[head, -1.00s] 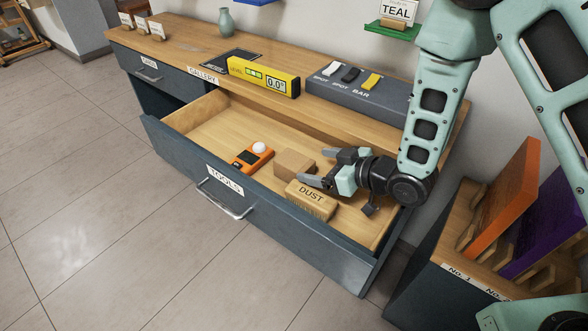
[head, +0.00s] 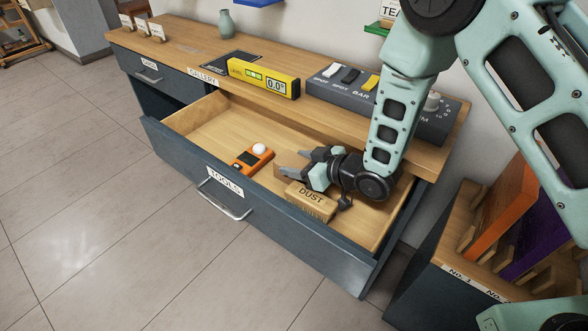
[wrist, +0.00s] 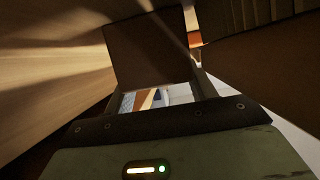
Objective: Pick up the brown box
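The brown box (wrist: 150,48) is a plain small block in the open drawer; in the head view my gripper hides most of it, leaving a sliver (head: 277,168) at its left. My gripper (head: 291,161) is low in the drawer with its fingers apart, over and around the box. In the wrist view the box stands ahead between the two fingers. I cannot tell whether the fingers touch it.
The DUST brush (head: 311,198) lies close in front of my gripper. An orange device with a white dome (head: 252,158) lies to the left. The drawer front (head: 262,206) and the countertop (head: 180,50) bound the space. The drawer's left part is clear.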

